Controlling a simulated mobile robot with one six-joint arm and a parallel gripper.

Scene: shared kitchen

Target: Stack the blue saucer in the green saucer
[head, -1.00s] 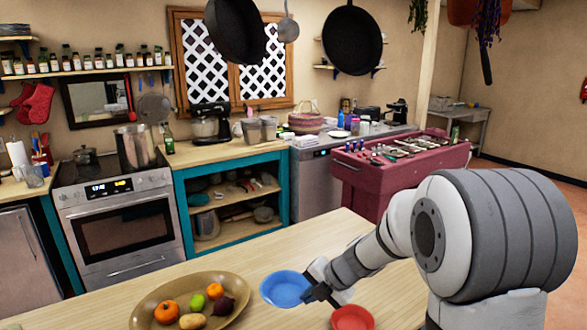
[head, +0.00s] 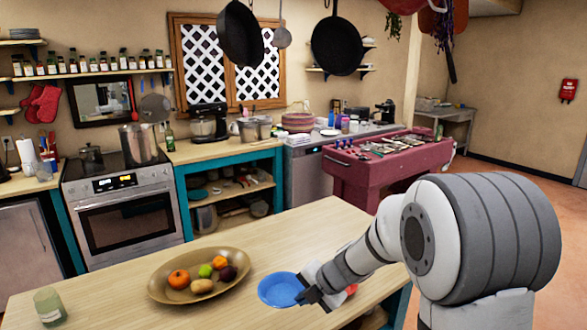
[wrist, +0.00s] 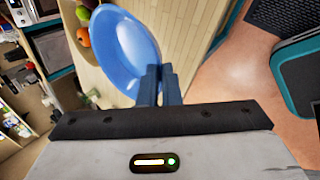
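The blue saucer (head: 279,290) is at my gripper (head: 306,296) in the head view, over the wooden counter (head: 240,310). In the wrist view the saucer (wrist: 125,48) reaches up and left from the two fingertips (wrist: 161,82). The fingers are close together on its rim, and my gripper is shut on it. It appears held above the counter, though the height is hard to judge. I see no green saucer in either view.
A brown bowl (head: 236,285) of fruit stands on the counter left of the blue saucer. A red saucer (head: 352,289) is mostly hidden behind my arm. A greenish jar (head: 48,307) stands at the counter's left. Bare wood lies between the jar and the bowl.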

